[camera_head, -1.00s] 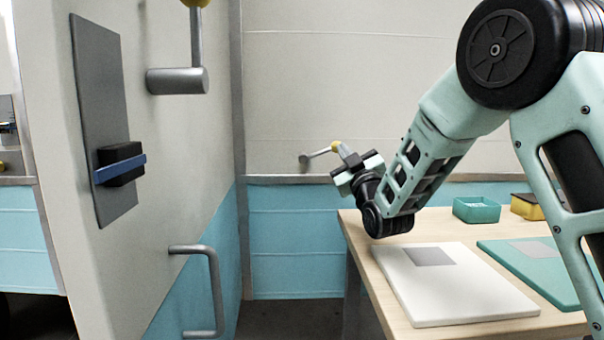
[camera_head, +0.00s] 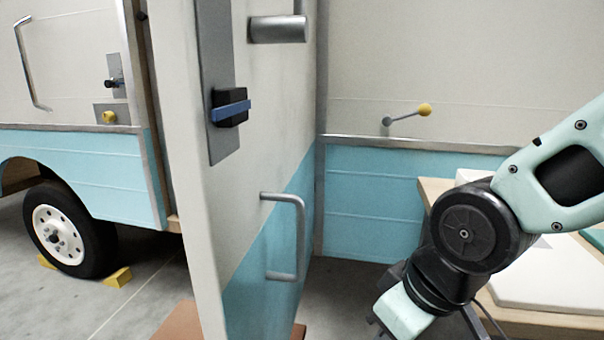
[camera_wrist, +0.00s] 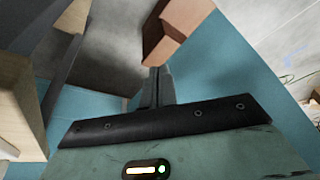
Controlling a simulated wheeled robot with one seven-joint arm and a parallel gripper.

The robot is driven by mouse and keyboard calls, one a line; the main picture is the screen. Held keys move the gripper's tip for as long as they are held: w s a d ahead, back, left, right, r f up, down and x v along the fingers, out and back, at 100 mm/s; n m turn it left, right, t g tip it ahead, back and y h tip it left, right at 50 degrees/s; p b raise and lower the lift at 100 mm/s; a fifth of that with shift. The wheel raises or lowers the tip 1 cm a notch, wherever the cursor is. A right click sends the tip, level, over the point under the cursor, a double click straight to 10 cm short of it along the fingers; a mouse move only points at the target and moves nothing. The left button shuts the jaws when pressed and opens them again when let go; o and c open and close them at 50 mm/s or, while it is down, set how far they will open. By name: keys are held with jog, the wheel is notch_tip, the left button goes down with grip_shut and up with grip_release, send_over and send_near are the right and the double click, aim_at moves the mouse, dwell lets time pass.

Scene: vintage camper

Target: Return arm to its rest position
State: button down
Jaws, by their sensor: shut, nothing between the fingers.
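My arm reaches in from the right in the head view and bends down at its black elbow-like joint (camera_head: 465,232) in front of the wooden table. Its pale green end runs off the bottom edge there, so the fingers do not show in that view. In the wrist view my gripper (camera_wrist: 158,76) has its two grey fingers together and holds nothing. The fingers point toward a reddish-brown block-like thing (camera_wrist: 178,25), with grey floor and blue panels around it.
The open camper door (camera_head: 270,180) stands left of the arm, with a grey grab handle (camera_head: 300,235). The wooden table (camera_head: 434,188) with a white board (camera_head: 545,280) is close at right. A yellow-knobbed lever (camera_head: 424,109) is on the back wall. A wheel (camera_head: 62,232) stands at left.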

jog(key=s+d+g+h+p, duration=0.2)
jog(key=s+d+g, duration=0.1)
jog(key=s, duration=0.6)
notch_tip(320, 180, up, 20)
jog(key=p, duration=1.9)
jog(key=shift+r, duration=0.2)
